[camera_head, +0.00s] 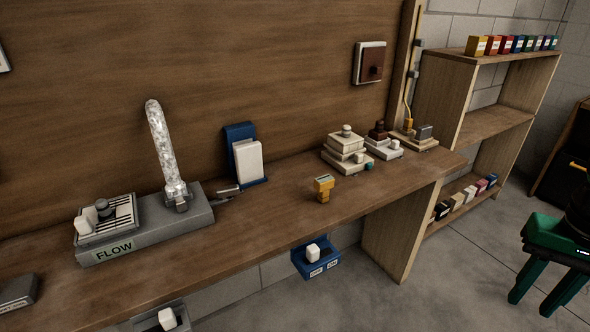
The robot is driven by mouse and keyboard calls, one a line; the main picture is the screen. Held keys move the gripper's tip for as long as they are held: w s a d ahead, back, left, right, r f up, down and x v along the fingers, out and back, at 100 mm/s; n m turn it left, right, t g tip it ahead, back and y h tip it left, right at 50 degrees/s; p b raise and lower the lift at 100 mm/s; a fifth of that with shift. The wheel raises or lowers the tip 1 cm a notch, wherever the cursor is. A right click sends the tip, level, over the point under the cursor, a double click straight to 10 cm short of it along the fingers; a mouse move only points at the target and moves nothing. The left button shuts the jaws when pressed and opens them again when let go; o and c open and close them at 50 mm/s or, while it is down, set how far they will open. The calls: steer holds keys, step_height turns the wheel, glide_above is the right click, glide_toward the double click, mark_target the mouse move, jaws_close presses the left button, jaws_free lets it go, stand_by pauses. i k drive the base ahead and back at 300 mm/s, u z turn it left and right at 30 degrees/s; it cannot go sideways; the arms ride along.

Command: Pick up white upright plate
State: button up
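The white upright plate (248,163) stands nearly vertical on the wooden bench, in front of a blue backed holder (239,133). It leans back slightly, and its front face and top edge are clear. My gripper (532,306) is at the far right edge of the view, partly cut off. Its two green fingers point down and are spread apart with nothing between them. It is far to the right of the plate, over the floor side of the bench.
A yellow fitting (323,188) and stacked pale blocks (344,160) stand to the right. A wooden shelf (487,120) rises past the bench end. The bench (276,212) is clear before the plate.

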mark_target(248, 156)
steer(key=z, duration=0.6)
steer(key=k, duration=0.75)
steer(key=z, duration=0.6)
steer(key=i, duration=0.45)
steer(key=u, duration=0.9)
steer(key=i, duration=0.95)
steer(key=u, duration=1.05)
steer(key=i, duration=0.55)
steer(key=u, duration=0.25)
